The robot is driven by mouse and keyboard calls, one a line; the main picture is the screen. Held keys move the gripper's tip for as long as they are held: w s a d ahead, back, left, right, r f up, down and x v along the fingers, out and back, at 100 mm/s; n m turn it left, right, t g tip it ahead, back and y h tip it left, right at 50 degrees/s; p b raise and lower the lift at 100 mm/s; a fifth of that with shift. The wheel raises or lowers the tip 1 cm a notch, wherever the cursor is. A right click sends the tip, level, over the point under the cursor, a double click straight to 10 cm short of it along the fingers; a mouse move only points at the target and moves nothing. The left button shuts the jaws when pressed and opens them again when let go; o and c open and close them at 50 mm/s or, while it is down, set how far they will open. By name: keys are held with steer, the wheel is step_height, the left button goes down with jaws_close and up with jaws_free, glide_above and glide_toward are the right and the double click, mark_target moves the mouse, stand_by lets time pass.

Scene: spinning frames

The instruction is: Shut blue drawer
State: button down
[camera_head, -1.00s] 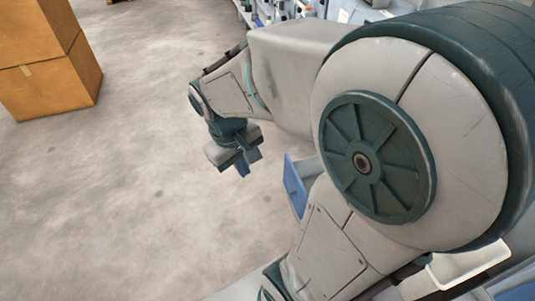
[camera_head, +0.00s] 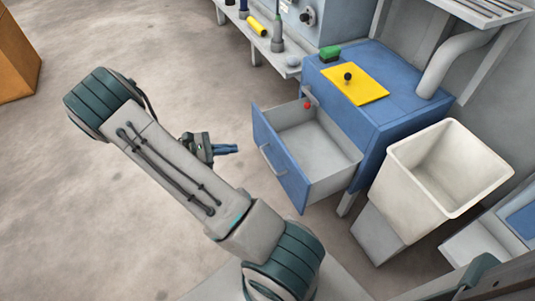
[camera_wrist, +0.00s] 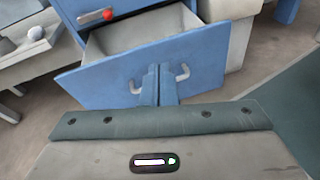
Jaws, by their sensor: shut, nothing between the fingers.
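The blue drawer (camera_head: 281,160) stands pulled out of a blue cabinet (camera_head: 385,100), with its grey inside showing. Its front panel faces my gripper and carries a light grey bar handle. A small red ball-shaped part (camera_head: 307,105) shows at the drawer's opening. My gripper (camera_head: 236,149) is shut and empty, in front of the drawer to its left, apart from it in the head view. In the wrist view my fingers (camera_wrist: 160,84) point at the drawer front (camera_wrist: 150,65), overlapping the middle of the handle; I cannot tell from this view how close they are.
On the cabinet top lie a yellow plate (camera_head: 362,88) with a black knob and a green object (camera_head: 330,53). A white bin (camera_head: 405,155) stands to the right of the drawer. A bench (camera_head: 262,45) with several small items is behind. The floor at left is open.

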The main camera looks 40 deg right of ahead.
step_height(320, 180, down, 7)
steer(key=w+d+n+t+h+b, duration=0.1)
steer(key=w+n+h+b, duration=0.1)
steer(key=n+h, duration=0.1)
steer(key=b, duration=0.5)
glide_toward(276, 141)
steer(key=shift+t, duration=0.3)
steer(key=x, duration=0.7)
steer(key=shift+a+f, duration=0.1)
steer(key=shift+f, duration=0.05)
steer(key=shift+n+h, duration=0.3)
